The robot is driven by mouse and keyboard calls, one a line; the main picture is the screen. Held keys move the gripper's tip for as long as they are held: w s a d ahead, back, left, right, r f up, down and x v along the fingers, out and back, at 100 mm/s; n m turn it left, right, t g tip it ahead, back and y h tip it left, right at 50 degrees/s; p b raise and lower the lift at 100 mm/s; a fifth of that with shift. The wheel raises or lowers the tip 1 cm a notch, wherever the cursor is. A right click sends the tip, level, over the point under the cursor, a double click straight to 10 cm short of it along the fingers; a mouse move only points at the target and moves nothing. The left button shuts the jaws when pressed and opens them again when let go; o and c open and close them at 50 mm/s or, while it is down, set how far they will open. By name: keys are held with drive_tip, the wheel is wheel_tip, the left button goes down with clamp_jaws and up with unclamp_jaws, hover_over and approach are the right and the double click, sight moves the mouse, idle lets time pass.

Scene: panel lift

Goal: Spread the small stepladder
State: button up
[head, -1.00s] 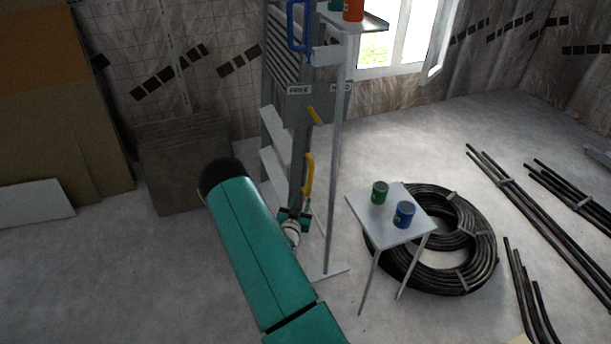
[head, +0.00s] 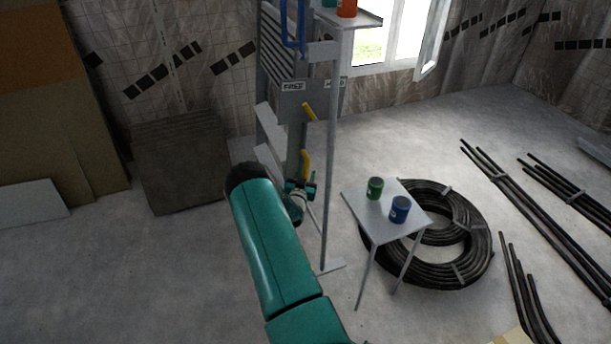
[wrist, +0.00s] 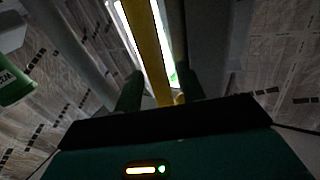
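A tall grey upright frame (head: 292,105) stands in the middle of the head view, with pale flat steps (head: 268,119) on its left side; I cannot tell which part is the small stepladder. It carries a plate with "FREE" and another word partly hidden, a short yellow lever (head: 309,112) and a lower curved yellow handle (head: 305,162). My gripper (head: 301,187) is at the lower end of this handle. In the wrist view the yellow bar (wrist: 147,45) runs between my two dark fingers (wrist: 160,88), with gaps visible on both sides. The handle's lower end is hidden.
A small white table (head: 385,232) with a green can (head: 375,188) and a blue can (head: 399,209) stands to the right, before a black pipe coil (head: 470,262). Black pipes (head: 510,205) lie farther right. Boards (head: 185,165) lean on the left wall. Floor at left front is clear.

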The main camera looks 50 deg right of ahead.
drive_tip(key=shift+d, duration=0.15)
clamp_jaws()
drive_tip(key=w+a+f+n, duration=0.1)
drive_tip(key=w+a, duration=0.4)
drive_tip(key=a, duration=0.4)
drive_tip(key=w+a+f+n+t+h, duration=0.1)
drive_tip(key=w+a+n, duration=0.1)
drive_tip(key=w+a, duration=0.4)
drive_tip(key=w+a+f+n+t+h, duration=0.1)
drive_tip(key=w+a, duration=0.4)
drive_tip(key=a, duration=0.7)
drive_tip(key=shift+w+a+f+n, duration=0.35)
drive_tip(key=shift+a+f+n, duration=0.05)
drive_tip(key=shift+f+n, duration=0.1)
unclamp_jaws()
drive_tip(key=shift+a, duration=0.1)
drive_tip(key=shift+s+d, duration=0.15)
drive_tip(key=shift+d, duration=0.15)
